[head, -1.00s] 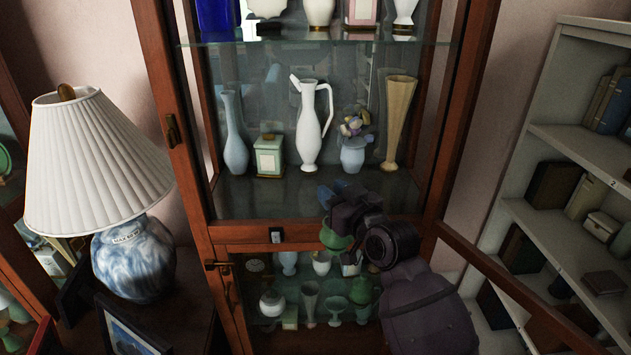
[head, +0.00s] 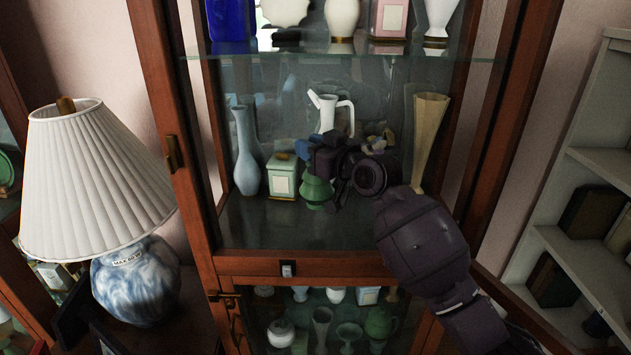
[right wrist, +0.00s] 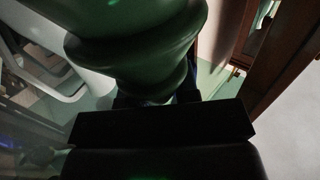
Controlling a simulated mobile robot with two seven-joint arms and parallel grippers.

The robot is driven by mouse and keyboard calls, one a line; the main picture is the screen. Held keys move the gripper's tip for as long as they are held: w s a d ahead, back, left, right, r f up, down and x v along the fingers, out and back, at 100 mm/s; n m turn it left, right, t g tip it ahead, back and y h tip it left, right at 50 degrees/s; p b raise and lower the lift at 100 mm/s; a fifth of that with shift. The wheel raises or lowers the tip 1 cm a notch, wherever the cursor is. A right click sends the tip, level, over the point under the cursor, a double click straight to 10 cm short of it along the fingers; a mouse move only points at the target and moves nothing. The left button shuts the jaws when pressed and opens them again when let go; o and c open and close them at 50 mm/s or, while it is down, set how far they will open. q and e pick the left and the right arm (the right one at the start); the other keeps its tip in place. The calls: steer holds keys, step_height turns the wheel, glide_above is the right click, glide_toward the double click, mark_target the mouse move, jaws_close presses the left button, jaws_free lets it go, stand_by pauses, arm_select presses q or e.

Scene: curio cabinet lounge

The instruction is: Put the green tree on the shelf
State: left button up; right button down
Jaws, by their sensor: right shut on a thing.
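The green tree (head: 317,190), a tiered dark green shape, is at the shelf of the wooden cabinet, right of a small green box. My right gripper (head: 322,160) is shut on it from above and right; the fingers and wrist hide part of it. In the right wrist view the green tree (right wrist: 135,50) fills the top, close against the dark gripper (right wrist: 158,105). The shelf (head: 265,225) is the dark surface of the open upper compartment. I cannot tell whether the tree's base touches it. My left gripper is not in view.
On the shelf stand a blue vase (head: 246,160), the green box (head: 284,176), a white pitcher (head: 328,115) behind my gripper, and a tan vase (head: 430,125). A glass shelf (head: 350,47) lies above. The shelf's front left is clear. A lamp (head: 95,175) stands left.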

mark_target(316, 191)
step_height(316, 191, down, 6)
steer(key=shift+r+b, duration=0.15)
steer(key=shift+b, duration=0.3)
steer(key=shift+f, duration=0.35)
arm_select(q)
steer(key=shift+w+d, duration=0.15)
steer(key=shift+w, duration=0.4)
arm_select(e)
steer(key=shift+f, duration=0.1)
steer(key=c, duration=0.8)
jaws_free()
steer(key=shift+c, duration=0.2)
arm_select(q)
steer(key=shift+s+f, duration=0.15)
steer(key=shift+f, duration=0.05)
